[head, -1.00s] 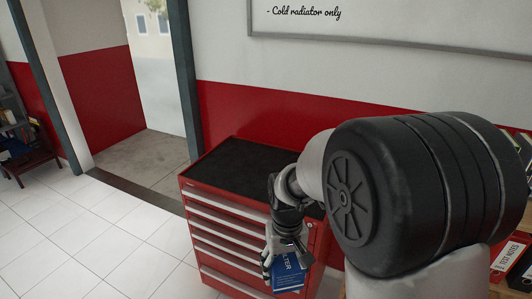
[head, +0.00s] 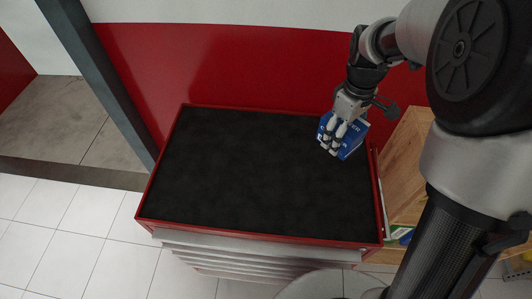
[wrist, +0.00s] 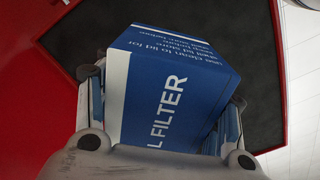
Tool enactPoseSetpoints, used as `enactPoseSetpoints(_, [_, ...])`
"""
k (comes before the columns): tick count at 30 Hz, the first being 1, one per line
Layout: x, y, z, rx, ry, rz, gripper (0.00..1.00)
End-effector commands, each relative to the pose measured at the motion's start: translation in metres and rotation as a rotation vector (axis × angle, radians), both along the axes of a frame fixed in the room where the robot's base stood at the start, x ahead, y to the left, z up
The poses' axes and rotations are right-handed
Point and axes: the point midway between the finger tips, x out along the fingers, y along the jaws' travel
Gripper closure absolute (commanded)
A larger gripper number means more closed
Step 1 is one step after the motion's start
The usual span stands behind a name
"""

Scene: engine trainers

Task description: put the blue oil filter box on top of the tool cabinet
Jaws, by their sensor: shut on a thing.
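The blue oil filter box (head: 353,138) is held in my gripper (head: 340,132), over the right rear part of the tool cabinet's top. In the wrist view the box (wrist: 165,90) sits between my fingers with white "FILTER" lettering facing the camera. My gripper is shut on it. The tool cabinet (head: 250,180) is red with a black mat top, a raised red rim and drawers at the front. Whether the box touches the mat is hard to tell; it looks a little above it.
The rest of the black mat is empty. A red and white wall (head: 220,65) stands behind the cabinet. A wooden bench or shelf (head: 405,165) is close to the cabinet's right side. A doorway with a grey post (head: 95,80) is at left, and white floor tiles lie in front.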

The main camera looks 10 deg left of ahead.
Motion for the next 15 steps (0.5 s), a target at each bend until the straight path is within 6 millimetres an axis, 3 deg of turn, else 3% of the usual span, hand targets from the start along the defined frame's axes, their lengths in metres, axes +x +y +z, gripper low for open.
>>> enactPoseSetpoints(1, [0.006,0.000,0.015,-0.001,-0.002,0.109,0.72])
enactPoseSetpoints(7, [0.021,0.001,0.044,0.000,0.001,0.515,0.72])
enactPoseSetpoints(15, [0.029,0.001,0.058,0.000,0.003,0.745,0.72])
